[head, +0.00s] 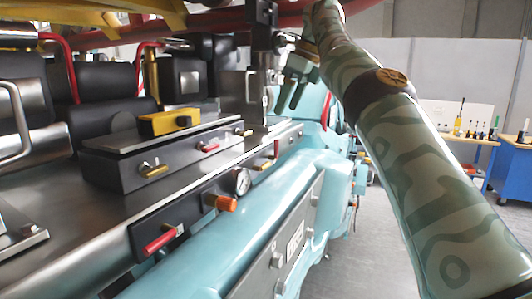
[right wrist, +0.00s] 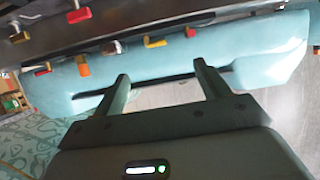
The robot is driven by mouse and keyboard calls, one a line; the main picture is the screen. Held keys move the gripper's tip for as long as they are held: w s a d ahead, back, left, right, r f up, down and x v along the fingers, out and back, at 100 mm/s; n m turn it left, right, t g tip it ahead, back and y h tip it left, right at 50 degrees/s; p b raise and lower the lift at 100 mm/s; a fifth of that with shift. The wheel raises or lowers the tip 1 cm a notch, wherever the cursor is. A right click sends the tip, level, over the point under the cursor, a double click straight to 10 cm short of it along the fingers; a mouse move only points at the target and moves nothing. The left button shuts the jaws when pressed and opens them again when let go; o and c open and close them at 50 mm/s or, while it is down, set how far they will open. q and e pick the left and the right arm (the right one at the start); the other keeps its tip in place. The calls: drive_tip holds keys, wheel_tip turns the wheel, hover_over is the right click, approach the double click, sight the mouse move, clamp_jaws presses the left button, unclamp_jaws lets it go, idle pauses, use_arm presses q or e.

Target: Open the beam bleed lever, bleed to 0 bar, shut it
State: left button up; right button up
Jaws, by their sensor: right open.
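Along the beam's dark side in the head view are a red-handled lever (head: 160,243) at the front, an orange knob (head: 226,203), a round pressure gauge (head: 242,181) and an upright red lever (head: 276,149) farther back. I cannot tell which lever is the bleed lever, and the gauge reading is too small to read. My right gripper (head: 289,98) is open and empty above the far end of the beam, apart from the levers. In the right wrist view its two fingers (right wrist: 161,70) are spread, with an orange knob (right wrist: 83,66) and a red handle (right wrist: 80,15) beyond them. My left gripper is not in view.
A dark box with a yellow block (head: 170,122) and small red and yellow handles sits on the beam. Black seats (head: 105,85) with red bars stand at the left. The teal body (head: 270,215) bulges below the levers. Grey floor (head: 375,255) is free at the right.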

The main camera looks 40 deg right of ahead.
drive_tip(key=f+b, duration=0.2)
drive_tip(key=b, duration=0.4)
approach(266, 164)
wheel_tip(266, 164, down, 2)
drive_tip(key=a, duration=0.2)
drive_tip(key=f, duration=0.1)
drive_tip(key=w+f, duration=0.1)
drive_tip(key=f+b, duration=0.1)
drive_tip(key=f, duration=0.1)
drive_tip(key=shift+w+d+f, duration=0.1)
drive_tip(key=shift+w+d, duration=0.25)
drive_tip(key=shift+w, duration=0.05)
drive_tip(key=shift+w+a+f, duration=0.2)
drive_tip(key=shift+a+f, duration=0.1)
drive_tip(key=shift+f, duration=0.15)
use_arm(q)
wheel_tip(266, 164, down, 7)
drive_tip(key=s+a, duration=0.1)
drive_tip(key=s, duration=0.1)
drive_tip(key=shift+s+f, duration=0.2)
use_arm(e)
drive_tip(key=shift+w+f, duration=0.1)
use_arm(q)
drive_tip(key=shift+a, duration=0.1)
use_arm(e)
drive_tip(key=shift+d, duration=0.15)
